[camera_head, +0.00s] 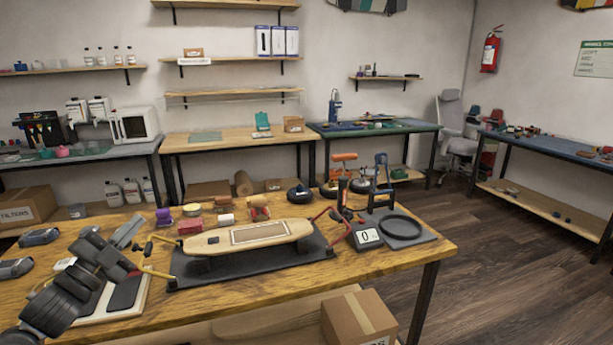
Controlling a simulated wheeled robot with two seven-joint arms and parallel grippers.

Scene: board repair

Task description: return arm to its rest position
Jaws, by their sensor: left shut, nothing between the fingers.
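My left arm comes in from the lower left, low over the workbench. Its gripper (128,231) is shut and empty at the left part of the bench, left of the wooden board (250,238) and apart from it. The board lies level above a black mat (292,264), with yellow clamp-like handles (152,270) at its left end and red ones (338,232) at its right end. The arm's dark links cover part of a pale flat panel (135,300) on the bench. My right gripper is out of view.
The wooden workbench (420,258) also bears a scale (367,236), a black ring (401,227), small tins and blocks behind the board, and grey devices (38,237) at far left. A cardboard box (360,318) stands below in front. Open floor lies at right.

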